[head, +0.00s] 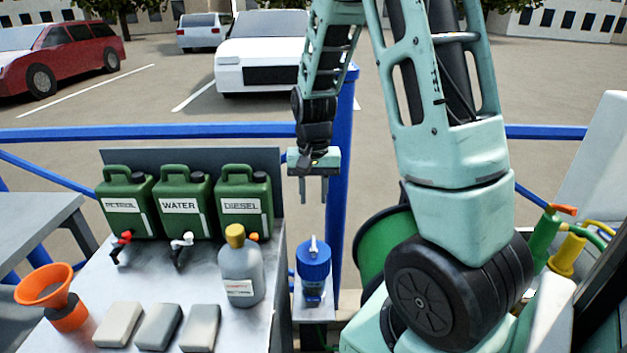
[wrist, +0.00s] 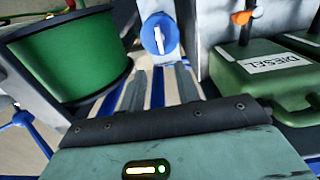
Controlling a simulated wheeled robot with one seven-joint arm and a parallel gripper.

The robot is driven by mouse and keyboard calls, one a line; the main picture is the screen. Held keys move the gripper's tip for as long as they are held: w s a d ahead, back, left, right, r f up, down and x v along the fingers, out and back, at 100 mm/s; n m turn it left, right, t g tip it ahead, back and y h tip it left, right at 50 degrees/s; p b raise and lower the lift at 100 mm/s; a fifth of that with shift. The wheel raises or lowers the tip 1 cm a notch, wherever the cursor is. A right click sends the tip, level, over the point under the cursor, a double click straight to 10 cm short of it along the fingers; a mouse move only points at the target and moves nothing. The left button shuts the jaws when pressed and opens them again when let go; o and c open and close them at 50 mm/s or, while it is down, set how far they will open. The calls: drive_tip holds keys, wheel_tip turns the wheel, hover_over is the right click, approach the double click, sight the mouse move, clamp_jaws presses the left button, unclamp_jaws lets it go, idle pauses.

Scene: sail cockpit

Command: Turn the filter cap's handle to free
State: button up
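The filter cap (head: 313,262) is blue and round, with a white handle (head: 313,246) on top. It sits on a small filter with a dark clear bowl (head: 313,291), on a narrow ledge right of the grey bench. In the wrist view the cap (wrist: 171,48) shows at the top centre, its white handle (wrist: 158,39) lying roughly up and down the picture. My gripper (head: 313,200) hangs above and behind the cap in the head view, fingers pointing down, apart and empty. The wrist view also shows the two fingers (wrist: 160,88) spread, clear of the cap.
A grey bench (head: 195,270) holds green cans labelled petrol, water and diesel (head: 244,202), a grey bottle with a yellow cap (head: 240,265), an orange funnel (head: 45,285) and grey blocks. A blue post (head: 340,170) stands close to my gripper. A green reel (head: 375,242) is right.

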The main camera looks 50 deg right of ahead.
drive_tip(key=shift+r, duration=1.55)
